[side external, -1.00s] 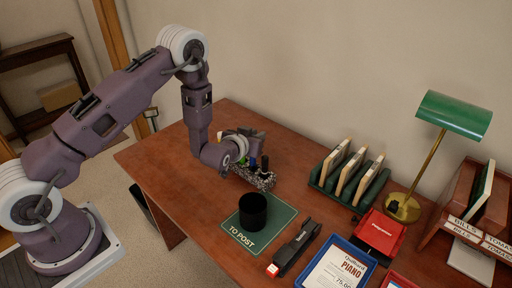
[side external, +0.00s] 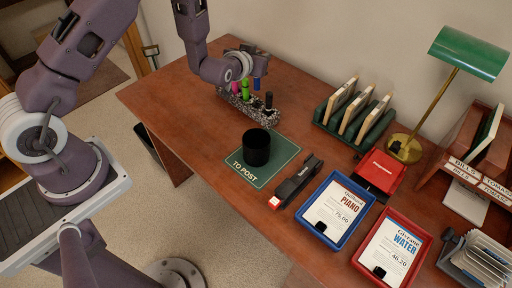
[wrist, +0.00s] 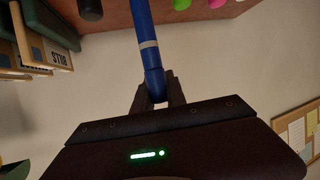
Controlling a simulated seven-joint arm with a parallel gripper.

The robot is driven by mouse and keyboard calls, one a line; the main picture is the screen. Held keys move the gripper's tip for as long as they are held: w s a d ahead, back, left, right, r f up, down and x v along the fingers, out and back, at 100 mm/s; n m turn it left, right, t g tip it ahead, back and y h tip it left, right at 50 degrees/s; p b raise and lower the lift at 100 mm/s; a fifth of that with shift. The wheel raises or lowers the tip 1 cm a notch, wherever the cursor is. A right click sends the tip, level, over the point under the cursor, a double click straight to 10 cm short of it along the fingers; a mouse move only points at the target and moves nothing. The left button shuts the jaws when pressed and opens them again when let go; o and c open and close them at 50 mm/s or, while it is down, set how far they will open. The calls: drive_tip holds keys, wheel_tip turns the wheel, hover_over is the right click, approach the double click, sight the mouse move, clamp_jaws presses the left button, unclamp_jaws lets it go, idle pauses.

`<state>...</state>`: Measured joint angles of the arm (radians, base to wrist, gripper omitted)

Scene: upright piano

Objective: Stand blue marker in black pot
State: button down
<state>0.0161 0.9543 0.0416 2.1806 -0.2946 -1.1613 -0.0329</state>
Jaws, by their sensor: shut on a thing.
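The blue marker (side external: 257,84) is held upright by its upper end in my gripper (side external: 256,68), over the speckled marker holder (side external: 243,108). In the wrist view the blue marker (wrist: 149,45) runs from between the jaws (wrist: 157,95) out past the top edge. Its lower end is out of that view, and I cannot tell whether it is clear of the holder. The black pot (side external: 256,148) stands upright on the green "TO POST" mat (side external: 277,165), nearer the camera than the holder. I see nothing standing out of it.
Pink (side external: 235,88), green (side external: 245,90) and black (side external: 268,101) markers stand in the holder. A stapler (side external: 297,181), blue tray (side external: 345,240) and red tray (side external: 414,270) lie right of the mat. A file rack (side external: 330,118) and lamp (side external: 470,52) stand behind. Desk left of the mat is bare.

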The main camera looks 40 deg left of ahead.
drive_tip(key=shift+r, duration=0.1)
idle(0.3)
wheel_tip(320, 180, up, 6)
drive_tip(key=s+d, duration=1.2)
drive_tip(key=d, duration=0.2)
drive_tip(key=f, duration=0.4)
drive_tip(key=shift+w+a+f, duration=0.15)
drive_tip(key=shift+a+f, duration=0.1)
drive_tip(key=shift+a, duration=0.1)
wheel_tip(320, 180, down, 10)
drive_tip(key=shift+f, duration=0.15)
